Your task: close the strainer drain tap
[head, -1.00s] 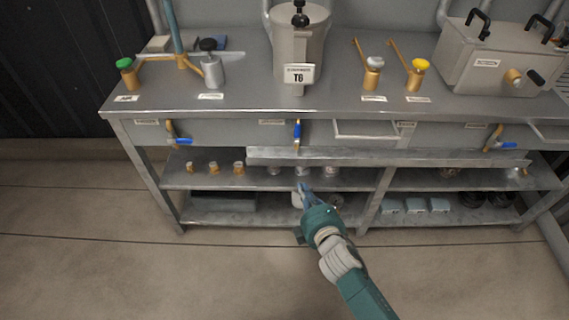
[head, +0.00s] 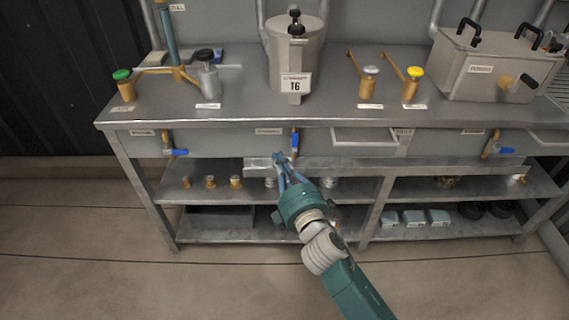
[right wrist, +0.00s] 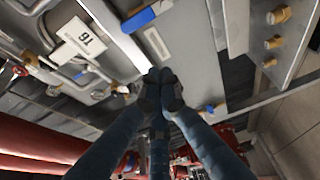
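The strainer is the grey pot (head: 297,55) on the bench, with a tag reading 16. The tap below it, under the bench's front edge, has a blue handle (head: 295,143) hanging down, roughly vertical. A blue handle (right wrist: 148,16) also shows at the top of the right wrist view. My right gripper (head: 280,157) is just below and left of the tap, apart from it. In the right wrist view its finger tips (right wrist: 160,78) are drawn together with nothing visible between them. My left gripper is not in view.
A metal trough (head: 420,167) runs below the bench edge. Brass fittings stand on the shelf below. Open floor (head: 120,285) lies in front.

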